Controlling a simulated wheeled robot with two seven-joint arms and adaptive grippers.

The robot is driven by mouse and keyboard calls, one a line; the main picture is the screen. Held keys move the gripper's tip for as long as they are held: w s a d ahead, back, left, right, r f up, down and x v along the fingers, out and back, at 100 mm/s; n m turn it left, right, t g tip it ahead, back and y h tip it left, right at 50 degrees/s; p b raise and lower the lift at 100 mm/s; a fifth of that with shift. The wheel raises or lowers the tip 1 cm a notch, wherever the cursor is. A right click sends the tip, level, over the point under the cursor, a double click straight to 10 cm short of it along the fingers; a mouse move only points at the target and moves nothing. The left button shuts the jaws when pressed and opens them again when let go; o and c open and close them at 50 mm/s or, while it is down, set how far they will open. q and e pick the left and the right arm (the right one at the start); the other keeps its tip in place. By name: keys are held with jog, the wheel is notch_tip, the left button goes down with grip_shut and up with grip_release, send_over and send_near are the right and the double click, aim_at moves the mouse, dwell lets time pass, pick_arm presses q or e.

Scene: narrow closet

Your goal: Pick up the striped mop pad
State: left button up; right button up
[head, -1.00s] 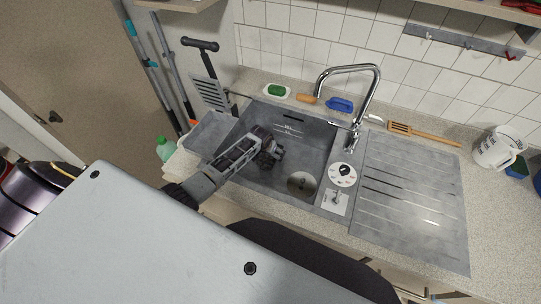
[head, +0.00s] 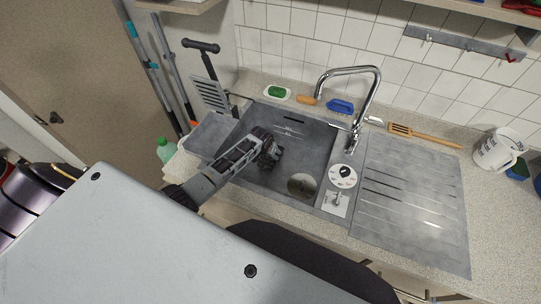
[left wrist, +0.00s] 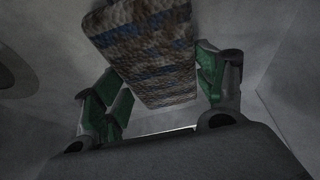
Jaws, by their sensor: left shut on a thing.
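The striped mop pad (left wrist: 150,50), mottled brown and grey with blue bands, shows in the left wrist view between the green-padded fingers of my left gripper (left wrist: 163,88). The gripper is shut on it, with a finger at each side. In the head view my left gripper (head: 268,150) is inside the grey sink basin (head: 312,148), over its left half. The pad cannot be made out there, hidden by the gripper. My right gripper is in neither view.
A chrome tap (head: 358,72) rises behind the basin, with the drainboard (head: 415,205) to its right. A green bottle (head: 165,150) is at left.

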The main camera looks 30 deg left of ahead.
pick_arm(q)
notch_tip(320, 180, up, 10)
dwell(0.7)
dwell(0.6)
